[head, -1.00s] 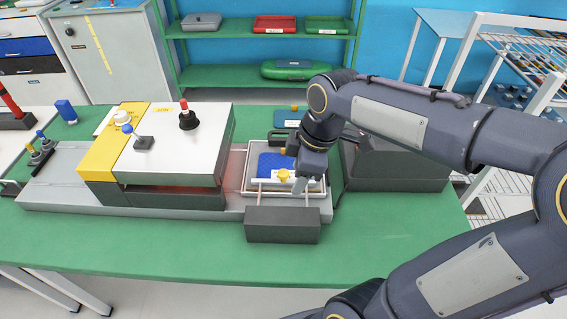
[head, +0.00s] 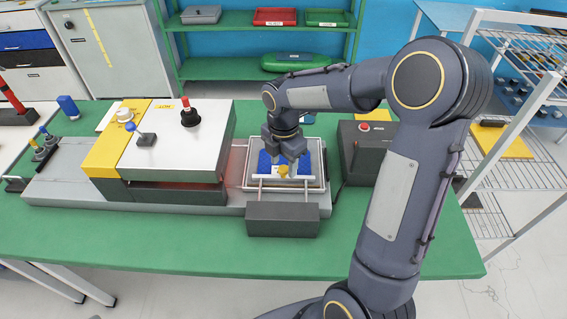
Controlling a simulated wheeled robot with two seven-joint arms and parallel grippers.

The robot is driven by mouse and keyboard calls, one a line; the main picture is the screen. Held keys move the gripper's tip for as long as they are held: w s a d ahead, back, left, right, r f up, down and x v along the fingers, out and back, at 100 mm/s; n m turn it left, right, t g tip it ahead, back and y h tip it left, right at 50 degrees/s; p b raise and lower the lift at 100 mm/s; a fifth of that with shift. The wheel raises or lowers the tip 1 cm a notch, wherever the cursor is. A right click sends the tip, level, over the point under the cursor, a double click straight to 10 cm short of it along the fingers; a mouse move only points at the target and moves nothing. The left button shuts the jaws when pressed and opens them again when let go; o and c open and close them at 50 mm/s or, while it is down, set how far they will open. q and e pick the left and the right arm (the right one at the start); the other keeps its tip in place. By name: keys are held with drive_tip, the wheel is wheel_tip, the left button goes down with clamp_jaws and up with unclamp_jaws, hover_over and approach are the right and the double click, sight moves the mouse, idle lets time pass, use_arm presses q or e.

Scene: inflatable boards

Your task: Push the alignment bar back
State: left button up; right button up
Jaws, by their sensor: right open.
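The alignment bar (head: 303,178) is a thin pale bar with a yellow knob (head: 283,170). It lies across the front part of a light grey tray (head: 320,172) at the right end of the machine. A textured blue board (head: 305,161) lies in the tray behind the bar. My right gripper (head: 281,161) is open and points down over the board, just behind the knob. It hides part of the board. I cannot tell whether its fingers touch the bar or board. My left gripper is out of view.
A dark grey block (head: 283,219) stands in front of the tray. The press housing (head: 175,143) with a white top is to the left. A dark box with a red button (head: 365,127) is to the right. The green table's front strip (head: 150,245) is clear.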

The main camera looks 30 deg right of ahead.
drive_tip(key=shift+f, duration=0.55)
drive_tip(key=shift+c, duration=0.2)
clamp_jaws()
drive_tip(key=shift+s+a+b, duration=0.1)
drive_tip(key=shift+s+a, duration=0.35)
drive_tip(key=shift+s, duration=0.25)
drive_tip(key=shift+s+a+b, duration=0.1)
drive_tip(key=shift+s+a, duration=0.35)
drive_tip(key=shift+s, duration=0.25)
drive_tip(key=shift+s+a+b, duration=0.1)
drive_tip(key=shift+s+a, duration=0.35)
drive_tip(key=shift+s, duration=0.25)
drive_tip(key=shift+o, duration=0.2)
unclamp_jaws()
wheel_tip(320, 180, up, 8)
